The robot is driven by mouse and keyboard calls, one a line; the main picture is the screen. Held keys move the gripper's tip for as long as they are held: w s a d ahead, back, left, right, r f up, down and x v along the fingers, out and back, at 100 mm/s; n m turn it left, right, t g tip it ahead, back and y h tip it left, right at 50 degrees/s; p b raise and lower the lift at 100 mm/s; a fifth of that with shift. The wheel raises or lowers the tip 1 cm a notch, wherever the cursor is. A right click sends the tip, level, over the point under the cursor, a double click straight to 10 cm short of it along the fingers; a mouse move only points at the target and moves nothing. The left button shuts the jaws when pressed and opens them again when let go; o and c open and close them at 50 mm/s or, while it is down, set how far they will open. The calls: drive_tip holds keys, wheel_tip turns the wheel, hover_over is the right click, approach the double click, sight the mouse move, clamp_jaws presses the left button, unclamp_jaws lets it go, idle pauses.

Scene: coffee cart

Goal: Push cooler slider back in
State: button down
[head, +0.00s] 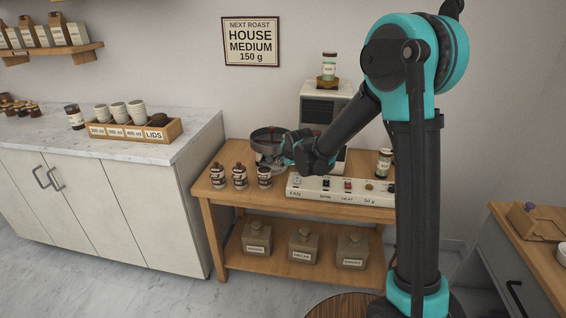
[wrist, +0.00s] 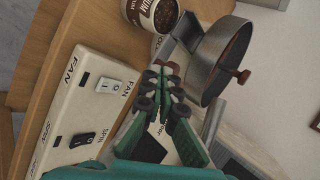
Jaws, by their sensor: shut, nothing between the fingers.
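The cooler is a round metal pan (head: 268,135) at the left of the roaster on the wooden cart. In the head view my gripper (head: 287,151) partly covers the area beside the pan.
The control panel (head: 340,188) with its switches lies along the cart's front. Several small labelled bottles (head: 239,176) stand at the cart's left; a tub of dark beans (wrist: 152,12) is near the gripper. The roaster body (head: 318,108) stands behind. A jar (head: 384,162) is at the right.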

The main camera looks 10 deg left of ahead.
drive_tip(key=w, duration=0.5)
idle(0.3)
drive_tip(key=shift+d, duration=0.1)
